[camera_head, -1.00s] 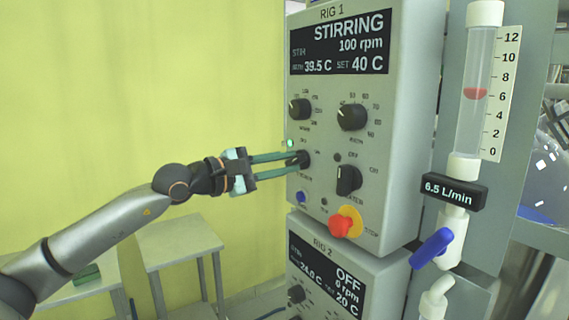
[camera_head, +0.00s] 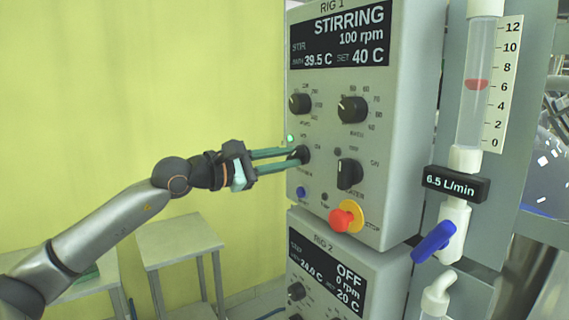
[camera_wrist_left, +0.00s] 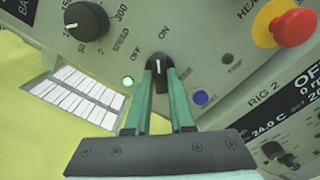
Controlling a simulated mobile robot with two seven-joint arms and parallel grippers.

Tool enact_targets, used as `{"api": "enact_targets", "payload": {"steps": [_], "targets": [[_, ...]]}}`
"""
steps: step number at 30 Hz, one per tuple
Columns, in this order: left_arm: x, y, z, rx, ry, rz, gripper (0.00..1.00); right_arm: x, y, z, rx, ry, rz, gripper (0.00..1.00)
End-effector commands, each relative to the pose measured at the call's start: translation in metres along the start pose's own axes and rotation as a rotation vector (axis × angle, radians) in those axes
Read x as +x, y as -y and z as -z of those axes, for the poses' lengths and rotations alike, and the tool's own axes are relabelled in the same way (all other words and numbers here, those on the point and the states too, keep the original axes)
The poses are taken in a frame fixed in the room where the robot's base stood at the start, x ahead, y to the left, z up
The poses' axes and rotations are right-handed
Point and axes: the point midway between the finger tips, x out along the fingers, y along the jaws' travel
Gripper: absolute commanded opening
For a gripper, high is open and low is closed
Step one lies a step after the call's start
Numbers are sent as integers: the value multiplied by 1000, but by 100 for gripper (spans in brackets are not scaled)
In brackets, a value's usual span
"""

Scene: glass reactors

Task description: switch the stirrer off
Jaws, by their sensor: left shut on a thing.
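The RIG 1 control box (camera_head: 410,120) fills the right half of the head view. Its display (camera_head: 340,38) reads STIRRING, 100 rpm, 39.5 C and SET 40 C. My left gripper (camera_head: 297,153) reaches in from the left and is shut on the small black stirrer knob (camera_head: 304,155). In the left wrist view the two green fingers flank this knob (camera_wrist_left: 158,64), and its white mark points toward the ON label, with OFF to the left. A green lamp (camera_wrist_left: 127,81) beside it is lit. My right gripper is not in view.
The speed knob (camera_head: 300,103), another dial (camera_head: 352,109), the heater knob (camera_head: 349,173) and a red stop button (camera_head: 342,217) share the panel. RIG 2 (camera_head: 335,275), reading OFF, is below. A flow meter (camera_head: 480,90) stands right. Left of the panel is open.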

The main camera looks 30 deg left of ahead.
Motion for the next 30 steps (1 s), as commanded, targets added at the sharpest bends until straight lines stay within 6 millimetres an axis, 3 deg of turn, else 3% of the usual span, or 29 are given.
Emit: {"api": "enact_targets", "payload": {"steps": [18,30], "targets": [[0,1,0,-567,2,0,0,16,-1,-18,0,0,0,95],[0,1,0,-797,1,0,0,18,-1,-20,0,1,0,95]]}}
